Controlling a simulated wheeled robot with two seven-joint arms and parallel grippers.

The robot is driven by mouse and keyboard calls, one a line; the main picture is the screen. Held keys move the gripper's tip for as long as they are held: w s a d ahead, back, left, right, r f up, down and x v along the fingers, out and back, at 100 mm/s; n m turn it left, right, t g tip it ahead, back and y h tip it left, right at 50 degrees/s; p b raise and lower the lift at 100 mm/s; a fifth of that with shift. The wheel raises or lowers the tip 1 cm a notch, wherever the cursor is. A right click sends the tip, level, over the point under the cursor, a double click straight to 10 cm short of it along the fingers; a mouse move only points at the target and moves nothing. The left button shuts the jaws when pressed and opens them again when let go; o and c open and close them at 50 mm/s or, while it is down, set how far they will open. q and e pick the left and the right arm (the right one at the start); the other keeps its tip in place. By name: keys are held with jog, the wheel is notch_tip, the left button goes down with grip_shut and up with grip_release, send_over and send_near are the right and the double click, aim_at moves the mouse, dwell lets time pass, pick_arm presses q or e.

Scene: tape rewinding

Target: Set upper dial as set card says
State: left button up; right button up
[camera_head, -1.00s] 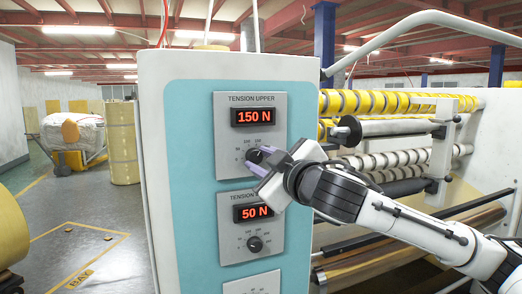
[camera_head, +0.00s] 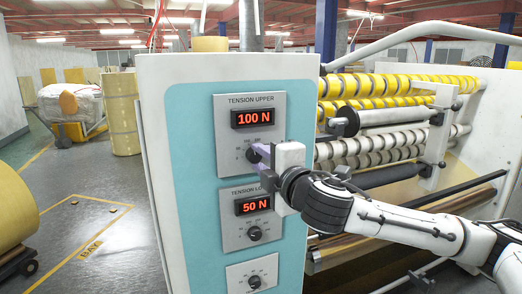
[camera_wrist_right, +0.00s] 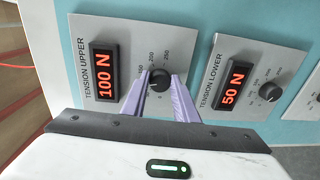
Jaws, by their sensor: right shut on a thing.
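The upper dial (camera_wrist_right: 159,79) is a dark knob on the grey TENSION UPPER panel (camera_head: 281,150). The upper display (camera_head: 255,117) reads 100 N in red. My right gripper (camera_head: 258,153) has its purple fingers at the upper dial, shut on it; in the right wrist view its fingertips (camera_wrist_right: 160,84) sit on either side of the knob. In the head view the gripper hides part of the dial and its scale. The TENSION LOWER panel (camera_head: 227,228) has a display (camera_head: 254,205) reading 50 N and its own knob (camera_head: 254,233). No set card can be made out. My left gripper is not in view.
The panels are on a white and teal cabinet (camera_head: 192,190). A third panel with a knob (camera_head: 254,282) is below. Rollers with yellow tape (camera_head: 400,83) are to the right. Open floor (camera_head: 100,190) with a BAY marking is at left.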

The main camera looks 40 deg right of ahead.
jog(key=shift+n+p, duration=0.3)
jog(key=shift+n, duration=0.2)
jog(key=o, duration=1.1)
jog(key=shift+c, duration=0.2)
jog(key=shift+a, duration=0.1)
